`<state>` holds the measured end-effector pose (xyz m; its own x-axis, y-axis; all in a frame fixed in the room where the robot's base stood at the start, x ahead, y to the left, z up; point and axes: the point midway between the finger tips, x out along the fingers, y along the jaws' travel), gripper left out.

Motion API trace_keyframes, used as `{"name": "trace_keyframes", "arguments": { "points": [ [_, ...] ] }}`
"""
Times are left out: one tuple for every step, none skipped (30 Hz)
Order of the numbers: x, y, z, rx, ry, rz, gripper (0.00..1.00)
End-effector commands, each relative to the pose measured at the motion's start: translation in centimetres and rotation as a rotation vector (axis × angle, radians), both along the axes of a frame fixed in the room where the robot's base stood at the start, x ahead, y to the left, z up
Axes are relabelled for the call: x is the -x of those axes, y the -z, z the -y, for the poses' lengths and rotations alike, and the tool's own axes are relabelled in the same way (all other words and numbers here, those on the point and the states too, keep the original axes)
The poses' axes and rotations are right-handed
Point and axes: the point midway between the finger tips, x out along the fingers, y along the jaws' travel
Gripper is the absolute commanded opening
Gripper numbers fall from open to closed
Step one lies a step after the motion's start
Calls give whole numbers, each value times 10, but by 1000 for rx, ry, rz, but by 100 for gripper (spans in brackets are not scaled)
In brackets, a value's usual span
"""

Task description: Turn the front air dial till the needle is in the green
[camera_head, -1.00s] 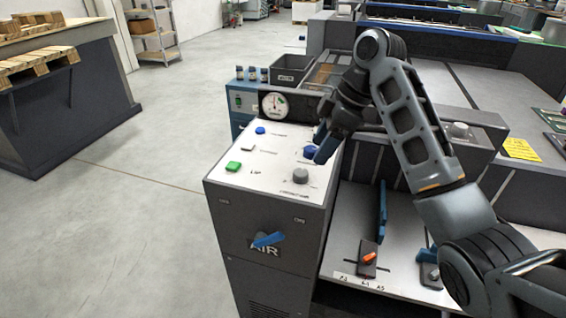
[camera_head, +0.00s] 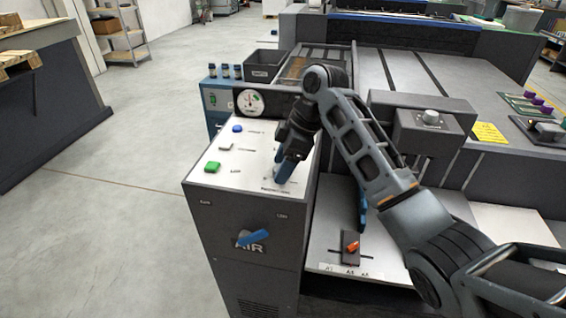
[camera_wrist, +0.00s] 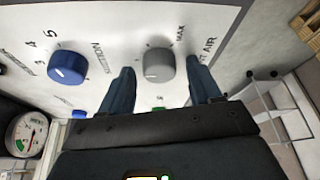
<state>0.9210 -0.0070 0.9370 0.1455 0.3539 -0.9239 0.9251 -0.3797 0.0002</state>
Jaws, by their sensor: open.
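The front air dial (camera_wrist: 158,64) is a grey round knob on the white panel top, with "MAX" and part of "NT AIR" lettered beside it in the wrist view. My gripper (camera_wrist: 163,72) is open, with one blue finger on each side of the dial and gaps showing on both sides. In the head view my gripper (camera_head: 285,172) points down at the panel's right front and hides the dial. The gauge (camera_head: 250,102) stands at the panel's back; it also shows in the wrist view (camera_wrist: 27,133). It has a green arc, but the needle's exact place is too small to tell.
A blue suction dial (camera_wrist: 67,66) sits beside the grey one. A blue button (camera_head: 237,128), a white button (camera_head: 226,147) and a green button (camera_head: 212,167) lie on the panel's left.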

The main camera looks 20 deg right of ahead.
Motion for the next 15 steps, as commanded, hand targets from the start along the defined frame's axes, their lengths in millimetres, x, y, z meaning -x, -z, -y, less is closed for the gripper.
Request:
{"name": "trace_keyframes", "arguments": {
  "points": [
    [0, 0, 0, 0, 0, 0, 63],
    [0, 0, 0, 0, 0, 0, 62],
    [0, 0, 0, 0, 0, 0, 58],
    [0, 0, 0, 0, 0, 0, 55],
    [0, 0, 0, 0, 0, 0, 52],
    [0, 0, 0, 0, 0, 0, 49],
    [0, 0, 0, 0, 0, 0, 46],
    [0, 0, 0, 0, 0, 0, 43],
    [0, 0, 0, 0, 0, 0, 39],
    [0, 0, 0, 0, 0, 0, 36],
    [0, 0, 0, 0, 0, 0, 33],
    [0, 0, 0, 0, 0, 0, 29],
    [0, 0, 0, 0, 0, 0, 27],
    [0, 0, 0, 0, 0, 0, 24],
    [0, 0, 0, 0, 0, 0, 20]
  ]
}}
